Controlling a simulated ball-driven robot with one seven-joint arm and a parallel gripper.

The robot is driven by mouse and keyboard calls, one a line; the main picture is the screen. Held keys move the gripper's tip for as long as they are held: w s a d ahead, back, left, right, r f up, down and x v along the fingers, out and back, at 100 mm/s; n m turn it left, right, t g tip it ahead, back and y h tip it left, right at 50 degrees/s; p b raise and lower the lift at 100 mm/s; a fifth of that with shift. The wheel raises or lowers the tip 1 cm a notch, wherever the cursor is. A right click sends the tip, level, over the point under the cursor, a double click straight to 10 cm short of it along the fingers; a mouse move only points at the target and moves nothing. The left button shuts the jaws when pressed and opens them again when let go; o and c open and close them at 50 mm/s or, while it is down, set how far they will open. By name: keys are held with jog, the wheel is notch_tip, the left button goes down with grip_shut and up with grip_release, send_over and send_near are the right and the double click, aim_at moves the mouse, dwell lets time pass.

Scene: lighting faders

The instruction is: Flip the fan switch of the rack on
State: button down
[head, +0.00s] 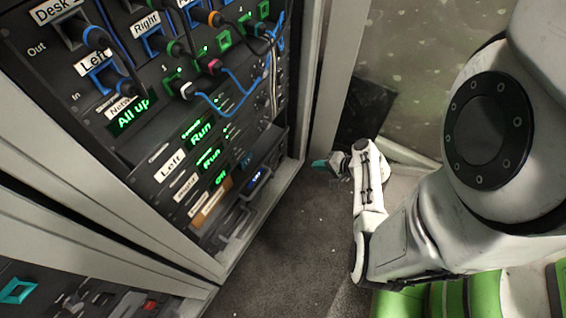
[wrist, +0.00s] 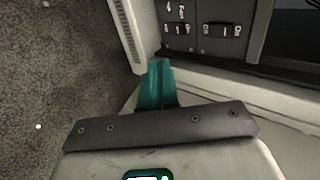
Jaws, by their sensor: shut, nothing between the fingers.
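The rack (head: 150,185) stands at the left in the head view, tilted in the picture. Its lower panel has two green "Run" displays and a green "Off" display (head: 220,178). A brown label (head: 211,203) lies below them, too small to read. My gripper (head: 319,163) is right of the rack, low over the floor and apart from the panel. Its teal fingers (wrist: 157,84) are shut and empty in the wrist view. Beyond them is a dark panel (wrist: 205,45) with small black switch-like parts.
A pale frame post (head: 330,85) stands between the rack and my arm. Grey floor (head: 285,255) is clear between them. Another panel with a teal part (head: 17,291) is at lower left.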

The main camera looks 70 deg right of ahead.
jog(key=b, duration=0.7)
send_near(282, 159)
jog(key=shift+s+d+f+x, duration=0.1)
jog(key=shift+s+f+x, duration=0.05)
jog(key=shift+x, duration=1)
jog(key=shift+s+d+f+x, duration=0.1)
jog(key=shift+s+f+x, duration=0.05)
jog(key=shift+x, duration=1.05)
jog(key=shift+s+d+f+x, duration=0.15)
jog(key=shift+x, duration=1)
